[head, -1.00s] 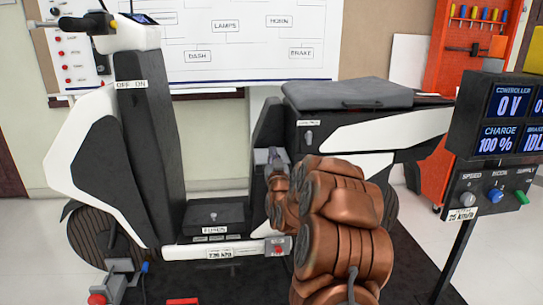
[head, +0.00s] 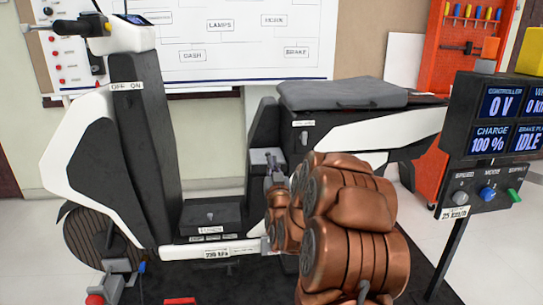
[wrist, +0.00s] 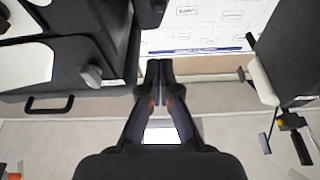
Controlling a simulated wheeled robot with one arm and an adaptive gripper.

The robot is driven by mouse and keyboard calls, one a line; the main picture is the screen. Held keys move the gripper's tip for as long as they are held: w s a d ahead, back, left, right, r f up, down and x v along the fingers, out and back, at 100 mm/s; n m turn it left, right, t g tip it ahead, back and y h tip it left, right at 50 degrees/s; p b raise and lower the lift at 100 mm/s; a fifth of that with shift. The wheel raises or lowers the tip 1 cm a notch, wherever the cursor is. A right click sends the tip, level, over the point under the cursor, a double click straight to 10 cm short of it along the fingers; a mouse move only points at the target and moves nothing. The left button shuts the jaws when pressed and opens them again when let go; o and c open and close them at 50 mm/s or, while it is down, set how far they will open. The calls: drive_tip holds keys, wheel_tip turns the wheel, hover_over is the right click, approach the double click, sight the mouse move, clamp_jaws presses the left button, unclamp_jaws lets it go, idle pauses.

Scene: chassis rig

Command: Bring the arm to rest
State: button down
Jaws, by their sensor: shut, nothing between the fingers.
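My copper-coloured arm is folded in front of the scooter's right half in the head view. My gripper (head: 274,166) is small there, partly hidden by the arm, and lies in front of the step-up under the seat. In the wrist view my gripper's dark fingers (wrist: 159,78) are together at their tips, with nothing between them. The white and black scooter (head: 128,165) stands upright behind the arm. Its grey seat (head: 340,95) is above and behind the arm. I cannot tell the exact gap between my gripper and the scooter.
A display stand (head: 492,130) with knobs is at the right, showing 0 V, 100 % and IDLE. An orange tool board (head: 470,62) and a whiteboard (head: 190,70) are at the back. A dark mat (head: 225,290) lies beneath. Pale floor shows at the far right.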

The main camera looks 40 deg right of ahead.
drive_tip(key=shift+v, duration=0.85)
drive_tip(key=w+a+r+n+g+y+p, duration=0.25)
drive_tip(key=a+y+p, duration=0.45)
drive_tip(key=a, duration=0.4)
drive_tip(key=s+a+r+n+g+y+p, duration=0.2)
drive_tip(key=s+a+g+p, duration=0.55)
drive_tip(key=a, duration=0.35)
drive_tip(key=s+a+r+g+p, duration=0.3)
drive_tip(key=s+r+p, duration=0.1)
drive_tip(key=s, duration=0.7)
drive_tip(key=s+a+r+n+g+y+p, duration=0.1)
drive_tip(key=s+a+r+g+p, duration=0.3)
drive_tip(key=s, duration=0.8)
drive_tip(key=s+a+r+n+g+y+p, duration=0.1)
drive_tip(key=s+a+r+g+p, duration=0.2)
drive_tip(key=s, duration=0.8)
drive_tip(key=shift+s+a+r+p, duration=0.25)
drive_tip(key=shift+a+r+p, duration=0.4)
drive_tip(key=shift+a+p, duration=0.1)
